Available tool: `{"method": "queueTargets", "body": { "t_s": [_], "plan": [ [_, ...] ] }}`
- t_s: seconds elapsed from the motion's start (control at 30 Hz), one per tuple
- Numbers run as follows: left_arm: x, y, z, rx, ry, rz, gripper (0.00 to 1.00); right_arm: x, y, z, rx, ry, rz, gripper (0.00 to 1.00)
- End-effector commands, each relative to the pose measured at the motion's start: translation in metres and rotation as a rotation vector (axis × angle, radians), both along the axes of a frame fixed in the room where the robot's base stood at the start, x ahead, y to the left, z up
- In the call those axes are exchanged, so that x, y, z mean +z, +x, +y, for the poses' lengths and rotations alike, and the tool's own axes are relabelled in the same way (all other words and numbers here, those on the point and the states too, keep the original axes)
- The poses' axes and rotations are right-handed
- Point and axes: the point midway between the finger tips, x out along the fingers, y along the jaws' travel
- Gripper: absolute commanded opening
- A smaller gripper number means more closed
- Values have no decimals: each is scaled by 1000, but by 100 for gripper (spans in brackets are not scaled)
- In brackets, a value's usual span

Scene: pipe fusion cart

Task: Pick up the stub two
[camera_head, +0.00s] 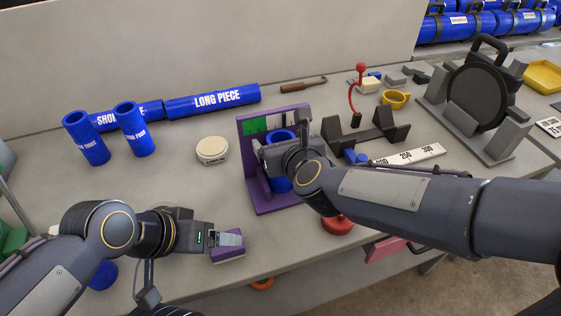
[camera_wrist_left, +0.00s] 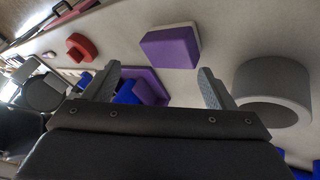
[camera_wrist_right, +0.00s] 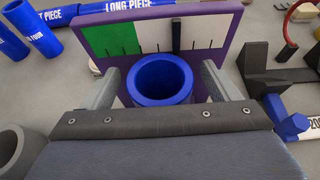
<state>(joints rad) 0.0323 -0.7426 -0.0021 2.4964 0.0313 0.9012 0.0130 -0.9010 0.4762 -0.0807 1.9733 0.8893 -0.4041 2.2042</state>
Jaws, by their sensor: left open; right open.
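A hollow blue stub (camera_wrist_right: 160,82) stands upright in the purple gauge stand (camera_wrist_right: 70,25); its label is hidden, so I cannot read whether it is stub two. It also shows in the head view (camera_head: 281,184), partly behind my right gripper (camera_head: 278,158). My right gripper (camera_wrist_right: 165,90) is open, with its fingers on either side of the stub; contact cannot be told. My left gripper (camera_head: 232,239) is open and empty above a purple block (camera_head: 228,253), which also shows in the left wrist view (camera_wrist_left: 171,48).
Two blue stubs, labelled three (camera_head: 87,140) and four (camera_head: 135,132), stand at left. The long piece (camera_head: 212,101) lies behind, beside a short piece. A white round tub (camera_head: 212,150) sits left of the stand; a dark cradle (camera_head: 370,133) sits right. A red knob (camera_head: 337,224) is in front.

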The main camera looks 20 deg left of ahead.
Motion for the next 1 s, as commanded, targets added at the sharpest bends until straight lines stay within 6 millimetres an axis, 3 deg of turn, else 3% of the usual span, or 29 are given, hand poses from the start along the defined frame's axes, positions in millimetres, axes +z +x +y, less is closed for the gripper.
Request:
{"method": "queueTargets", "body": {
  "t_s": [0.23, 0.77, 1.0],
  "plan": [
    [0, 0, 0, 0, 0, 0, 78, -1, 2, 1, 1, 0, -1, 82],
    [0, 0, 0, 0, 0, 0, 78, -1, 2, 1, 1, 0, -1, 14],
    [0, 0, 0, 0, 0, 0, 78, 1, 2, 1, 1, 1, -2, 14]
  ]
}}
